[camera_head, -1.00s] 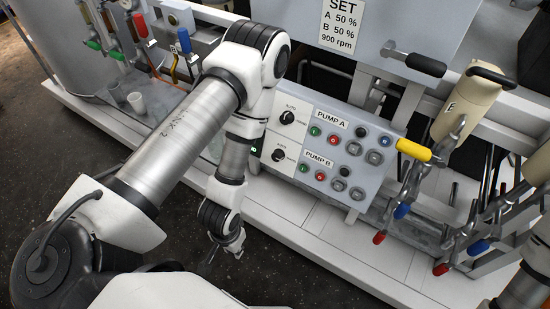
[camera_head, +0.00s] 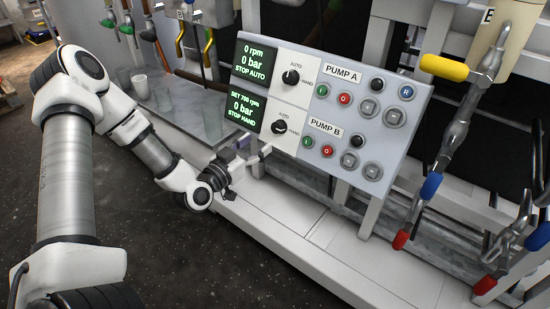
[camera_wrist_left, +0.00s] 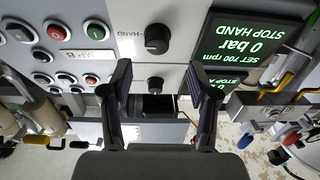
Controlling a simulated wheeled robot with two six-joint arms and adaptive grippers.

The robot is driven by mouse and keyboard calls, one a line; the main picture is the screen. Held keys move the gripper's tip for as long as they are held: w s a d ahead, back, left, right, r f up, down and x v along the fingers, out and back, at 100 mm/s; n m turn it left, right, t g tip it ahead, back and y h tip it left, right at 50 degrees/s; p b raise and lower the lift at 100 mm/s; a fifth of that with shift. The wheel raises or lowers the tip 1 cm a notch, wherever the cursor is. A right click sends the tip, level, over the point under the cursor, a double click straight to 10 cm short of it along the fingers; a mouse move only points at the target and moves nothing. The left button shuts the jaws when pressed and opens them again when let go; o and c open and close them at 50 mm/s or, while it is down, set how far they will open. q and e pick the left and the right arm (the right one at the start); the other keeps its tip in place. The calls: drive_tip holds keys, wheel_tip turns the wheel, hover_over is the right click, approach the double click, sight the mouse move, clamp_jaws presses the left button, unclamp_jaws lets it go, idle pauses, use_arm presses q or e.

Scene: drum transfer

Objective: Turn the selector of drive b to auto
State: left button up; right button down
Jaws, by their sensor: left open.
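The control panel (camera_head: 390,140) has two black selector knobs. The Pump B selector (camera_head: 279,127) is the lower one; the display (camera_head: 243,108) beside it reads STOP HAND. In the left wrist view, which is upside down, this selector (camera_wrist_left: 157,38) lies beyond the gap between the fingertips. The Pump A selector (camera_head: 291,77) is above it; its display (camera_head: 257,60) reads STOP AUTO. My left gripper (camera_head: 254,152) is open and empty, just left of and below the Pump B selector, apart from it. Its two fingers (camera_wrist_left: 157,78) are spread in the wrist view. My right gripper is out of view.
Push buttons (camera_head: 343,98) sit right of the selectors. A yellow-handled lever (camera_head: 443,68) and clamps with red and blue grips stand at the right. Cups (camera_head: 140,86) stand on the ledge at the left. The floor in front is clear.

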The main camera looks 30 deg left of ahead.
sight(275, 129)
use_arm(q)
drive_tip(key=w, duration=0.2)
drive_tip(key=w+b, duration=0.1)
drive_tip(key=w, duration=0.2)
drive_tip(key=w+b, duration=0.1)
drive_tip(key=w, duration=0.1)
drive_tip(key=shift+w+d+r, duration=0.25)
drive_tip(key=shift+w+d, duration=0.1)
drive_tip(key=c, duration=1.1)
